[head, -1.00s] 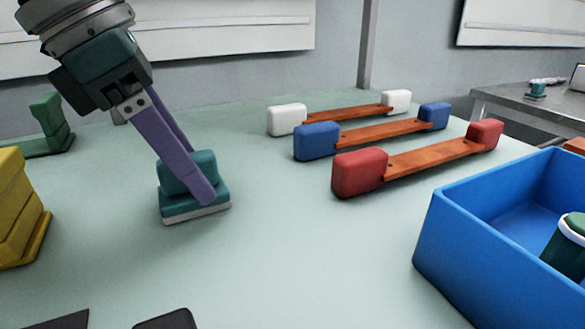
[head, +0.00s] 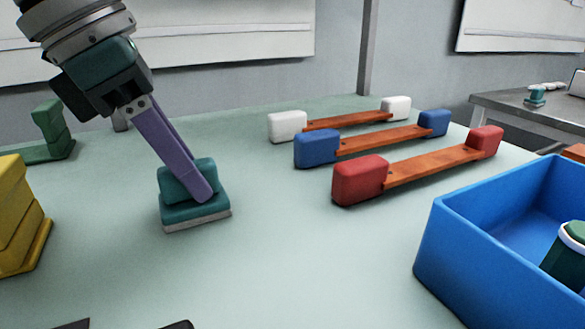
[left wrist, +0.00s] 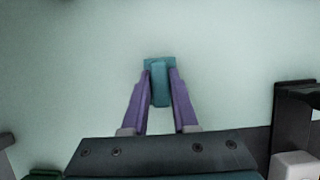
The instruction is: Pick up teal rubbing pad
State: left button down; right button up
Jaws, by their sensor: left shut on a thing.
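The teal rubbing pad (head: 195,205) has a teal block handle on a teal base with a pale grey underside. It is at the left of the middle of the pale green table in the head view. My left gripper (head: 196,186) has purple fingers shut on the pad's handle, one on each side. In the left wrist view the pad (left wrist: 160,82) sits between the two fingertips (left wrist: 160,88). Whether its underside touches the table is hard to tell. My right gripper is not in view.
White, blue and red end blocks joined by orange-brown bars (head: 420,166) stand to the right. A blue bin (head: 460,240) holding a green and white object is at the right front. Yellow blocks (head: 20,215) and a green stepped block (head: 50,130) are at the left.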

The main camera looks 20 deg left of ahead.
pick_arm(q)
notch_tip(320, 180, up, 20)
jog(key=p, duration=1.5)
jog(key=c, duration=1.2)
grip_release()
jog(key=shift+c, duration=0.2)
grip_shut()
jog(key=shift+p, duration=0.3)
